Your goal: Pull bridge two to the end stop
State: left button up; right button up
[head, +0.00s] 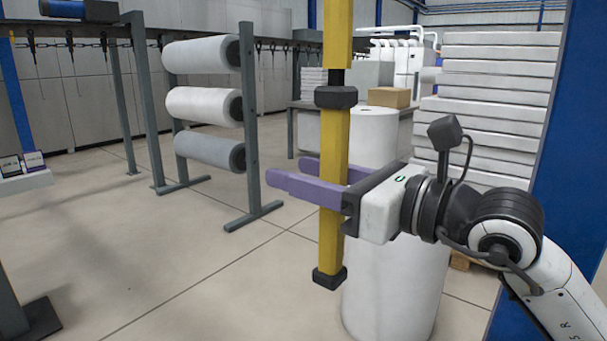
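A yellow vertical bar (334,145) with a black collar near its upper part and a black foot hangs in the middle of the head view. Its top runs out of the picture, and no bridge or end stop can be made out. My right gripper (308,178) comes in from the right with its two purple fingers apart, one passing in front of the bar and one behind it. The bar stands between the fingers. Whether either finger touches it cannot be told. My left gripper is not in view.
A rack with white and grey rolls (205,105) stands at the left. A large white roll (395,290) stands behind my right gripper. White stacked sheets (495,110) and a blue post (570,170) are at the right. The floor (190,270) at left is mostly clear.

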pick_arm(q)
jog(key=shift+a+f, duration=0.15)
pick_arm(e)
jog(key=shift+s+f, duration=0.1)
pick_arm(q)
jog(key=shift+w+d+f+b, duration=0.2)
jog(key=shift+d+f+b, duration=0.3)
jog(key=shift+b, duration=0.7)
pick_arm(e)
jog(key=v, duration=1)
jog(key=shift+d, duration=0.1)
